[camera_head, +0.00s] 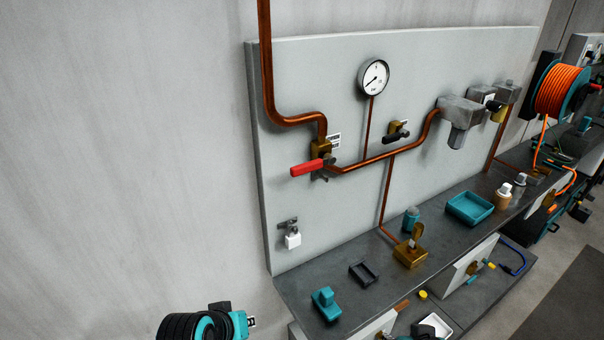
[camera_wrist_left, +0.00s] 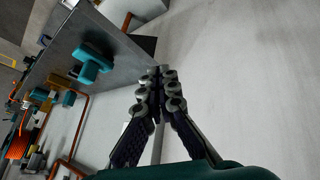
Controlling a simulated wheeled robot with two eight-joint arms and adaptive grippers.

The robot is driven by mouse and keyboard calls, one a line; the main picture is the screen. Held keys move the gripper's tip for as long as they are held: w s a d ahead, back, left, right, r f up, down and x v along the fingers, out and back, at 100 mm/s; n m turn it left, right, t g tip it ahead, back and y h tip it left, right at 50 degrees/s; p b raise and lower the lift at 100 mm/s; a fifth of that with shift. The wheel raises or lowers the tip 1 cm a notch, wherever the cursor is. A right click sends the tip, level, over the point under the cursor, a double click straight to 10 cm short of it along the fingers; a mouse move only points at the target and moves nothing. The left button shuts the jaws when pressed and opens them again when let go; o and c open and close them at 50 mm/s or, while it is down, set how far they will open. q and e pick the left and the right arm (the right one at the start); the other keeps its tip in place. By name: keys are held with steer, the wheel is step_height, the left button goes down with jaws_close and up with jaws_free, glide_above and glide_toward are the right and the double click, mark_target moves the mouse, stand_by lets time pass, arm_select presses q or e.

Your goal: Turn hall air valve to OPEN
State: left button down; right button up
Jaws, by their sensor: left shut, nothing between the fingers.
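The air valve (camera_head: 321,150) is a brass body on the copper pipe at the left of the grey wall panel, with small label plates beside it. Its red lever (camera_head: 307,168) points left, roughly level and slightly tilted, across the vertical pipe end above. The label text is too small to read. My left gripper (camera_head: 251,322) is at the bottom of the head view, well below and left of the lever, touching nothing. In the left wrist view its fingers (camera_wrist_left: 160,72) meet at the tips, shut and empty. My right gripper cannot be made out.
A pressure gauge (camera_head: 373,77) and a smaller black-handled valve (camera_head: 396,132) are on the panel. A padlock-like white tag (camera_head: 292,240) hangs below the lever. The dark shelf (camera_head: 340,250) carries a teal block (camera_head: 326,304), a black tray (camera_head: 363,273) and a brass fitting (camera_head: 410,255). The left wall is bare.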

mark_target(313, 164)
arm_select(q)
steer(key=w+d+r+n+t+h+p, duration=0.1)
steer(key=w+d+r+n+h+p, duration=0.55)
steer(key=w+n, duration=0.5)
steer(key=w+a+r+n+t+h+p, duration=0.2)
steer(key=r+n+h, duration=0.2)
steer(key=r+n, duration=0.1)
steer(key=w+a+r+n+t+h+p, duration=0.1)
steer(key=w+a+r+n+t+h, duration=0.15)
steer(key=r+n+h, duration=0.3)
steer(key=w+d+r, duration=0.4)
steer(key=d+r, duration=0.2)
steer(key=d, duration=0.1)
steer(key=shift+w+d+r+y, duration=0.15)
steer(key=shift+w+r+y, duration=0.1)
steer(key=shift+w+y, duration=0.15)
steer(key=shift+s, duration=0.1)
